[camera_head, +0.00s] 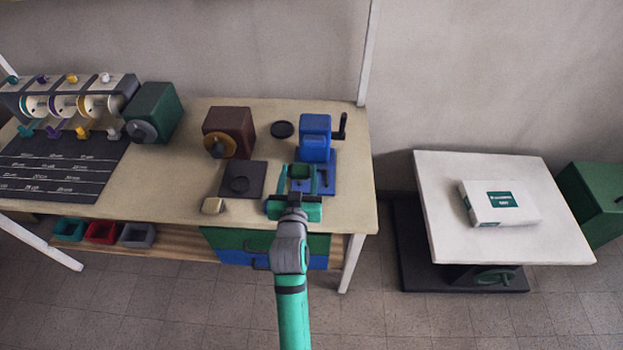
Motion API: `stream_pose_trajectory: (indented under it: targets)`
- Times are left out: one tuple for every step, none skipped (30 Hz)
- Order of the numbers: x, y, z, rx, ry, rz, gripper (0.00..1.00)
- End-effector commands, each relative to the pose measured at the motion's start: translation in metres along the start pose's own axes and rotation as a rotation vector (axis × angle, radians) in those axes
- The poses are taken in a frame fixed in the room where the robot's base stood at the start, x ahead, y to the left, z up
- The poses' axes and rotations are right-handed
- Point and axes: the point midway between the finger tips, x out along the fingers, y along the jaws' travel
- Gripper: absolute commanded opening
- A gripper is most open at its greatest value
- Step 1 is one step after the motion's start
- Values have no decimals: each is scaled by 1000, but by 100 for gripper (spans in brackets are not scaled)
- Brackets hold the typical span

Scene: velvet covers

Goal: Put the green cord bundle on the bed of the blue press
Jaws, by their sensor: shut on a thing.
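The blue press (315,134) stands at the right end of the workbench, with a black crank on its right side. Its flat blue bed (328,184) extends toward me and is partly hidden by my gripper. My gripper (301,181) is at the near side of the press, over or just in front of the bed. Its dark fingers are shut on a small green thing, which looks like the green cord bundle (300,171). Whether the bundle touches the bed cannot be told from this view.
A dark pad (256,169) with a round disc and a small beige block (213,205) lie left of my gripper. A brown machine (229,127), a green machine (157,108) and spools stand farther left. A white table (450,180) holds a box (498,203).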

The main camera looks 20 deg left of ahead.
Motion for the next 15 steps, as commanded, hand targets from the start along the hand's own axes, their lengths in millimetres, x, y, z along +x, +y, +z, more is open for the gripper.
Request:
stream_pose_trajectory:
  targets:
    - [11, 7, 4, 1, -1, 3, 29]
    - [16, 10, 5, 1, 0, 3, 29]
    - [23, 12, 11, 1, -3, 0, 29]
    - [27, 14, 17, 0, -3, -1, 29]
    - [31, 15, 22, 0, -4, -1, 29]
    - [37, 17, 28, 1, -4, -3, 29]
    - [41, 18, 32, 0, -3, -5, 29]
    - [45, 19, 35, -1, -2, -6, 29]
    - [49, 20, 40, -1, -2, -7, 29]
    - [52, 22, 42, 0, -1, -8, 29]
    - [55, 22, 45, 0, -1, -8, 29]
    - [58, 23, 48, 0, -1, -9, 29]
    - [59, 24, 49, -1, 0, -10, 29]
    - [60, 24, 50, -1, 1, -10, 29]
    - [61, 25, 52, -2, 0, -10, 29]
